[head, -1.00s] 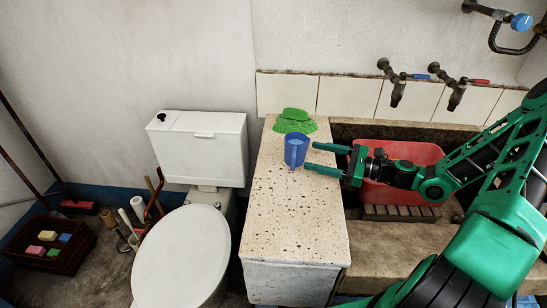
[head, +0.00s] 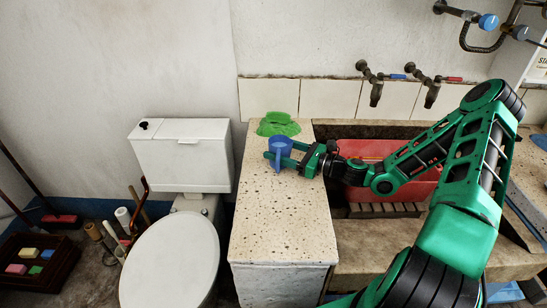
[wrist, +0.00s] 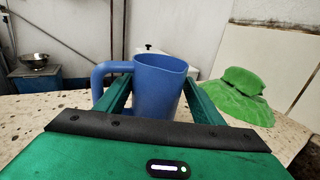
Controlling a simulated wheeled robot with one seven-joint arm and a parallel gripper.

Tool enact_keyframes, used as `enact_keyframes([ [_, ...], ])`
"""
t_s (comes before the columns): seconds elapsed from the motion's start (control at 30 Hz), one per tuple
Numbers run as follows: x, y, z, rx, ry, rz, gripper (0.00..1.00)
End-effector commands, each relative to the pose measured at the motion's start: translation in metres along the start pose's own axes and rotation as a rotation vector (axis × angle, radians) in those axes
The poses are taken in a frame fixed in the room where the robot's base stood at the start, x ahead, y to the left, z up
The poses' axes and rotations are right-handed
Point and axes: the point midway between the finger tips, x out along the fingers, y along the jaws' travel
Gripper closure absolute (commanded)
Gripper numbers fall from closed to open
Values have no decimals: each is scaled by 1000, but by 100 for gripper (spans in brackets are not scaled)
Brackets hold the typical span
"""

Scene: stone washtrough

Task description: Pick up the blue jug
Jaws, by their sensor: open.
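The blue jug (head: 279,149) stands upright on the speckled stone counter (head: 281,226), beside the toilet. My gripper (head: 277,157) is open, with its fingers reaching left around the jug. In the wrist view the jug (wrist: 158,86) sits between the two green fingers, its handle (wrist: 103,80) pointing left past the left finger. The lower part of the jug is hidden behind my gripper's body. I cannot tell whether either finger touches the jug.
A crumpled green cloth-like thing (head: 278,124) lies just behind the jug; it also shows in the wrist view (wrist: 240,95). A red basin (head: 378,181) sits in the trough at right. The toilet (head: 183,155) stands left. The counter's front is clear.

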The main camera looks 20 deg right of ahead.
Motion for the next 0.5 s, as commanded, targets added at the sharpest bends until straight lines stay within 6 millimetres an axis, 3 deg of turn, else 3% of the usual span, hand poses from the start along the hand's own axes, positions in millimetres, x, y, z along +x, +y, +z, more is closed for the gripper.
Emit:
enact_keyframes([
  [0.2,30,1,0,-1,-1,2,38],
  [0.43,32,0,0,-1,0,0,38],
  [0.47,32,0,0,-1,0,0,41],
  [0.5,32,0,0,-1,0,0,50],
])
